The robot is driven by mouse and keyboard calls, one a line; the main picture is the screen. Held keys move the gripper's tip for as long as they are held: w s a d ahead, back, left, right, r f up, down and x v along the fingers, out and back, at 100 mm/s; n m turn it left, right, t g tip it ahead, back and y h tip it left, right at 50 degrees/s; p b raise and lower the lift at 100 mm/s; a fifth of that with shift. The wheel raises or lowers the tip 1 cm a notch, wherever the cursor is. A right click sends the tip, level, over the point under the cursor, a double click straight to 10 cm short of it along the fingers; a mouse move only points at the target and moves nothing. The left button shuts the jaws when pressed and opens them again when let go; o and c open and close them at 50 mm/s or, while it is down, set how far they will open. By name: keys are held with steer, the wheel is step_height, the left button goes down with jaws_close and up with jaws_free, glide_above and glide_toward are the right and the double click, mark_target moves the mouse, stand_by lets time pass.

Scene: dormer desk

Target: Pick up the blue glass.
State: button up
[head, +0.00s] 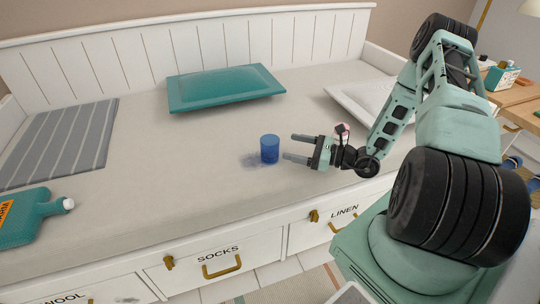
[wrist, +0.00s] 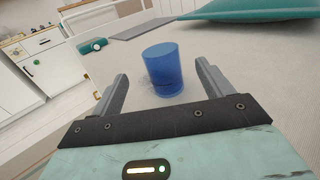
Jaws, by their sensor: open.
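The blue glass (head: 270,149) stands upright on the pale bench top in the head view, near its front edge. My gripper (head: 289,147) is just to the right of it, low over the bench, with its fingers pointing left at the glass. In the wrist view the glass (wrist: 163,70) stands ahead, between the lines of the two open fingers (wrist: 160,82). The jaws are open and empty. I cannot tell whether the fingertips reach past the near side of the glass.
A teal cushion (head: 225,87) lies behind the glass and a white cushion (head: 368,99) behind my gripper. A striped grey mat (head: 62,135) and a teal bottle (head: 30,217) lie at left. The bench's front edge drops to labelled drawers (head: 215,262). The bench around the glass is clear.

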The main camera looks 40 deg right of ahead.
mark_target(264, 140)
steer(key=b+x, duration=0.2)
steer(key=x, duration=0.8)
steer(key=shift+w, duration=0.15)
steer(key=c, duration=1.1)
